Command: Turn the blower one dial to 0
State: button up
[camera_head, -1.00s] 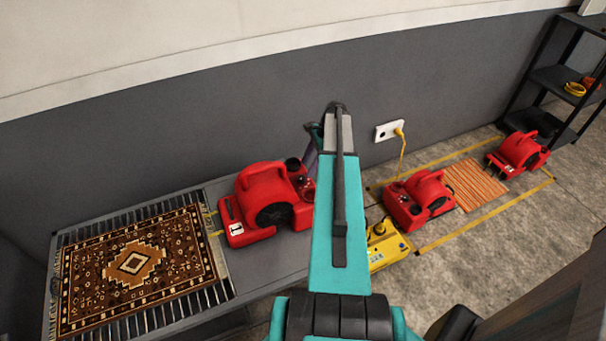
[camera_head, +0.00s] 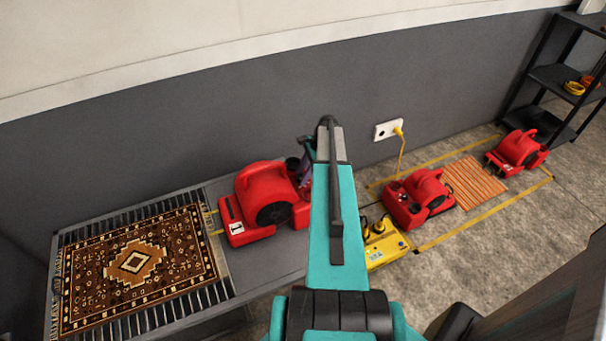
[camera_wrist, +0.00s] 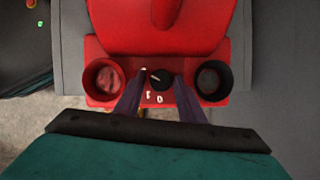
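A red blower (camera_head: 265,197) with a white label stands at the right end of the grey bench. Its end panel fills the upper middle of the wrist view, where the black dial (camera_wrist: 160,78) sits between two round dark-rimmed sockets. A pale pointer mark on the dial points up and left. White marks, one reading 0, are printed just below it. My gripper (camera_wrist: 161,76) is open, its two purple fingers on either side of the dial with narrow gaps. I cannot tell whether the fingertips reach its depth. In the head view my arm hides the dial.
A patterned rug (camera_head: 135,262) lies on the bench (camera_head: 262,262) left of the blower. A yellow box (camera_head: 385,246) and two more red blowers, one nearer (camera_head: 418,198) and one farther (camera_head: 517,152), stand on the floor at right. A black shelf (camera_head: 555,85) stands at far right.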

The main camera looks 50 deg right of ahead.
jog(key=c, duration=0.6)
jog(key=shift+d, duration=0.1)
jog(key=shift+c, duration=0.2)
